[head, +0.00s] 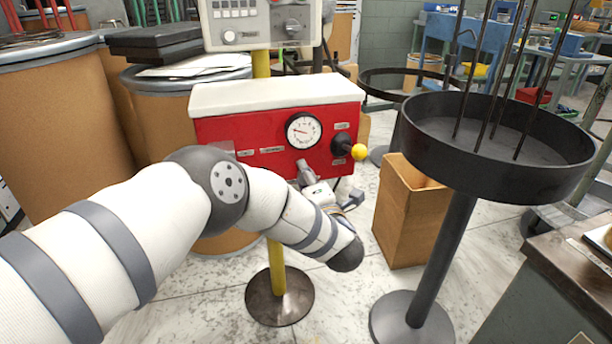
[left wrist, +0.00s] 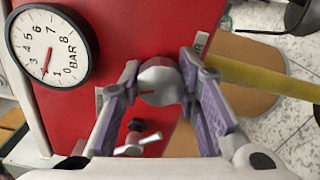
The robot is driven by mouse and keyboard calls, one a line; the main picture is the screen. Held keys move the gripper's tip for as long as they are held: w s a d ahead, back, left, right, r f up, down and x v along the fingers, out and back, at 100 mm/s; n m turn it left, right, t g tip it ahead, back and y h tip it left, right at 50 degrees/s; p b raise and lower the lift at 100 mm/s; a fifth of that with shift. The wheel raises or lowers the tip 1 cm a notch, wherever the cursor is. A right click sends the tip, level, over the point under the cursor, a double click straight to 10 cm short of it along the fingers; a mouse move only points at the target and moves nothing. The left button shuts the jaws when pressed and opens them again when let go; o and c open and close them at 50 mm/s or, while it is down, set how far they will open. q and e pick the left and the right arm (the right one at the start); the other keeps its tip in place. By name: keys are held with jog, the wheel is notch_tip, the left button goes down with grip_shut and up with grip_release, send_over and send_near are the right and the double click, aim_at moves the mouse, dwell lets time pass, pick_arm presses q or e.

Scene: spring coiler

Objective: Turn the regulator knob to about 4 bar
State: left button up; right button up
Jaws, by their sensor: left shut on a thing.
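The regulator knob (left wrist: 160,82) is a grey metallic knob with a small red mark on the red panel. In the left wrist view it sits between the purple-padded fingers of my left gripper (left wrist: 160,92), which is shut on it. In the head view my left gripper (head: 314,190) is at the lower part of the red box (head: 225,133), and my arm and hand largely hide the knob. The round white gauge (head: 303,131) is above it. The gauge also shows in the left wrist view (left wrist: 50,45), rotated, with its needle near 2 bar. My right gripper is not in view.
A black lever with a yellow ball (head: 359,152) sticks out on the box's right. A control panel (head: 262,24) is above on the yellow post. A black round tray stand (head: 497,135) and a cardboard box (head: 408,215) stand to the right; brown drums (head: 65,135) stand left.

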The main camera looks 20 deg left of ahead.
pick_arm(q)
jog(key=m, duration=0.3)
jog(key=shift+m, duration=0.4)
jog(key=m, duration=0.3)
jog(key=shift+m, duration=0.3)
jog(key=m, duration=0.3)
jog(key=shift+m+p, duration=0.3)
jog(key=shift+m, duration=1.8)
jog(key=o, duration=1.2)
jog(key=shift+s, duration=0.1)
